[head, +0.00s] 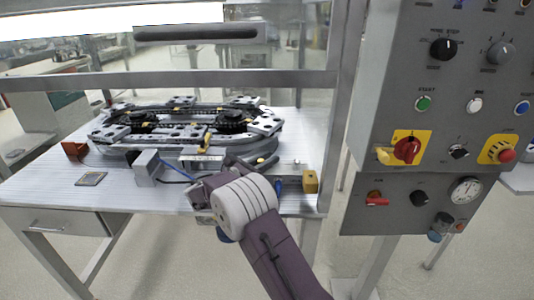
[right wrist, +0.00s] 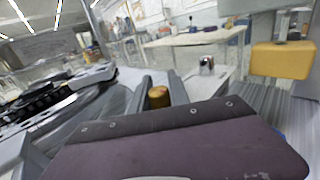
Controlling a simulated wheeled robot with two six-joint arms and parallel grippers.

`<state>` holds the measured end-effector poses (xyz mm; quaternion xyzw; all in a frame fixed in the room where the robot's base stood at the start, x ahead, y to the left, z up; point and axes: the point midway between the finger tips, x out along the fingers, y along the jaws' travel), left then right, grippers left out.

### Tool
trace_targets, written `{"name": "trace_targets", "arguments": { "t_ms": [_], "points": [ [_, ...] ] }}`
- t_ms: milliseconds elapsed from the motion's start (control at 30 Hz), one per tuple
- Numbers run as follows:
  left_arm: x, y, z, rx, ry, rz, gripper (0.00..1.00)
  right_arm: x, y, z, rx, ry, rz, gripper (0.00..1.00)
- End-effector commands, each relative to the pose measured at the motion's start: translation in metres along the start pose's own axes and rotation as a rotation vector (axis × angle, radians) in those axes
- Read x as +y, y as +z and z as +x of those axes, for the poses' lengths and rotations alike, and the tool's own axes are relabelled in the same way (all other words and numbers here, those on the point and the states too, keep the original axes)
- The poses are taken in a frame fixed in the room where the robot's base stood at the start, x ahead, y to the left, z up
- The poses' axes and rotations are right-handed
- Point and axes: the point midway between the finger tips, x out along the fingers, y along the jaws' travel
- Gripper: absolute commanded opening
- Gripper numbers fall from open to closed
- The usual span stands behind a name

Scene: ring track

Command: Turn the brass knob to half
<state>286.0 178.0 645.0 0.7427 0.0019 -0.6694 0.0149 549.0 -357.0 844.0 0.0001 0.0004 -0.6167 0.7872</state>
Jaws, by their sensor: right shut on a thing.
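The brass knob (right wrist: 158,97) shows in the right wrist view as a small upright golden cylinder between the two dark fingers of my right gripper (right wrist: 162,90). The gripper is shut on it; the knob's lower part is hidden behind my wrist. In the head view my right gripper (head: 252,164) reaches over the front right of the table, beside the ring track (head: 190,122). I cannot make out the knob's pointer or scale in either view. My left gripper is not in view.
A yellow block (head: 310,181) stands at the table's right edge, close to my right wrist. A grey box (head: 147,165) and a flat dark plate (head: 91,179) are left of it. A control panel (head: 436,75) with knobs and buttons rises at the right. A metal frame post (head: 346,60) stands between.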

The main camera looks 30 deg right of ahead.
Motion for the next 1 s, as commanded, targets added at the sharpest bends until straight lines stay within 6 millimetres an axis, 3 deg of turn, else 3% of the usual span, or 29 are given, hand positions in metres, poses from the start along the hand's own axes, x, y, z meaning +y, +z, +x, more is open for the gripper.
{"name": "trace_targets", "arguments": {
  "t_ms": [267, 300, 367, 700, 1000],
  "points": [
    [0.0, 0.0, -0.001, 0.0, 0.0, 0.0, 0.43, 0.0, 0.0, 0.0, -0.001, -0.007, 0.0, 0.0],
    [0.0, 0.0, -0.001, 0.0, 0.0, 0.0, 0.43, 0.0, 0.0, 0.0, -0.001, -0.007, 0.0, 0.28],
    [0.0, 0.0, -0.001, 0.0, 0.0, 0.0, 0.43, 0.0, 0.0, 0.0, -0.001, -0.007, 0.0, 0.44],
    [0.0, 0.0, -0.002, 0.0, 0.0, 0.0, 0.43, 0.0, 0.001, -0.004, -0.001, -0.005, 0.0, 0.44],
    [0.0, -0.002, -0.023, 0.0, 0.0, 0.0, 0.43, 0.001, 0.003, -0.065, -0.001, -0.002, -0.002, 0.44]
  ]
}}
